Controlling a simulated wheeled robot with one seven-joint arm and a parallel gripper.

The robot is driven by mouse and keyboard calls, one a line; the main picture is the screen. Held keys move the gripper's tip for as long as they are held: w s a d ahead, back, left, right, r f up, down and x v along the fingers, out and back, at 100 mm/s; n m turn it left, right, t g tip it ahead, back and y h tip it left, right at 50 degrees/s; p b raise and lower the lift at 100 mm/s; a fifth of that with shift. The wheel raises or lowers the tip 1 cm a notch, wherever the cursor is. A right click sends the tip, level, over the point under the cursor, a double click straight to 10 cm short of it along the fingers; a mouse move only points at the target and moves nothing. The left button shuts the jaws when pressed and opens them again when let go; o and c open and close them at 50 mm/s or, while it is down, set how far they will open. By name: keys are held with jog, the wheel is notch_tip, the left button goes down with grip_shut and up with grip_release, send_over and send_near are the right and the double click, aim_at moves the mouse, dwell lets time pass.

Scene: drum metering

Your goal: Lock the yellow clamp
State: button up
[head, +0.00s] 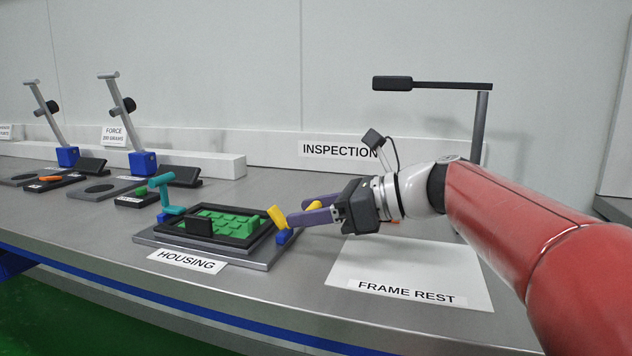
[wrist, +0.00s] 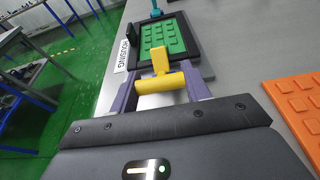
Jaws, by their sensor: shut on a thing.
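The yellow clamp (head: 277,217) stands at the right edge of the housing fixture (head: 262,261), on a small blue base (head: 284,237). Its T-shaped handle shows in the wrist view (wrist: 160,83), with its crossbar between the purple fingers. My gripper (head: 312,213) is shut on this crossbar. The clamp's arm is tilted and points toward the housing; whether its tip touches the frame is unclear. The dark frame (head: 243,240) with a green keypad (head: 225,222) lies in the fixture. A teal clamp (head: 167,190) stands at the fixture's far left side.
A white frame rest plate (head: 400,265) lies right of the fixture. An orange keypad piece (wrist: 298,100) lies beside my gripper in the wrist view. An inspection post with a dark arm (head: 440,86) stands behind. Force stations (head: 143,163) are at the left.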

aim_at(277, 212)
jog(key=shift+w+a+r+g+h+p, duration=0.1)
jog(key=shift+a+r+g+h+p, duration=0.05)
jog(key=shift+r+h+p, duration=0.4)
jog(key=shift+w+a+r+g+h+p, duration=0.15)
jog(key=shift+r+h+p, duration=0.15)
jog(key=shift+p, duration=0.35)
jog(key=shift+a+g+h+p, duration=0.3)
jog(key=shift+a+h+p, duration=0.05)
jog(key=shift+h, duration=0.5)
jog(key=h, duration=0.1)
jog(key=a+g+h, duration=0.1)
jog(key=a+h, duration=0.1)
jog(key=h, duration=0.1)
jog(key=shift+w+r, duration=0.3)
jog(key=shift+w, duration=0.1)
jog(key=shift+w+a+g+h, duration=0.1)
jog(key=shift+a+g+h, duration=0.25)
jog(key=shift+h, duration=0.3)
jog(key=shift+w+a+g+h, duration=0.1)
jog(key=shift+a+g+h, duration=0.2)
jog(key=shift+h, duration=0.35)
jog(key=o, duration=1)
jog(key=shift+r, duration=0.15)
